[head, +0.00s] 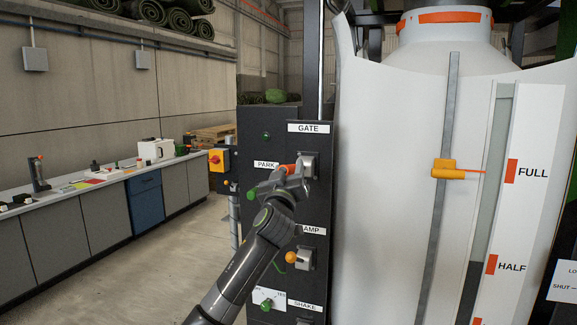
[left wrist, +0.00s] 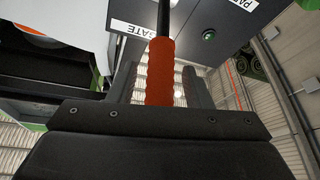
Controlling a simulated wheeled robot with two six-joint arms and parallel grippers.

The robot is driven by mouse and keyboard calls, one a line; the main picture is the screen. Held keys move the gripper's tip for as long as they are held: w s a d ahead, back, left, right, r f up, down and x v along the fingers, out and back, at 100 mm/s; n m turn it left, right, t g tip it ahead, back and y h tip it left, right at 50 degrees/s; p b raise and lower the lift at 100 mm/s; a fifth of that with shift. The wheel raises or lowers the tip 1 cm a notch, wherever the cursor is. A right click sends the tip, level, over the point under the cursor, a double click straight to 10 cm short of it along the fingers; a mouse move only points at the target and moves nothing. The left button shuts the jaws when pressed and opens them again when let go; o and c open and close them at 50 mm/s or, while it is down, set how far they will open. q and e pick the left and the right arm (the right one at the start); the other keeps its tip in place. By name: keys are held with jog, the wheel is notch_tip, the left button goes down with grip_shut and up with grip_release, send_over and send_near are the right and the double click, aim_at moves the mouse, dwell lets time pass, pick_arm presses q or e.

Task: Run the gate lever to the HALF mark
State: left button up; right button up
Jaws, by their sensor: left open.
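The gate lever has a red-orange grip (head: 289,169) and sticks out from the dark panel under the GATE label (head: 310,128), beside the PARK label. My left gripper (head: 292,180) is at the lever. In the left wrist view the red grip (left wrist: 160,70) stands between the two open fingers (left wrist: 160,88), with a gap on each side. The white hopper (head: 395,200) carries a scale with an orange HALF mark (head: 491,264) and a FULL mark (head: 511,171) above it. A yellow-orange pointer (head: 447,169) on the hopper's rail has its red line near the FULL level. My right gripper is out of view.
Below on the same panel are a second lever with an orange knob (head: 291,257), a label ending in AMP and a SHAKE control (head: 268,298). A workbench (head: 100,183) runs along the left wall. The floor between bench and panel is clear.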

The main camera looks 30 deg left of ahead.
pick_arm(q)
jog(key=shift+w+a, duration=0.1)
jog(key=shift+w, duration=0.15)
jog(key=shift+c, duration=0.5)
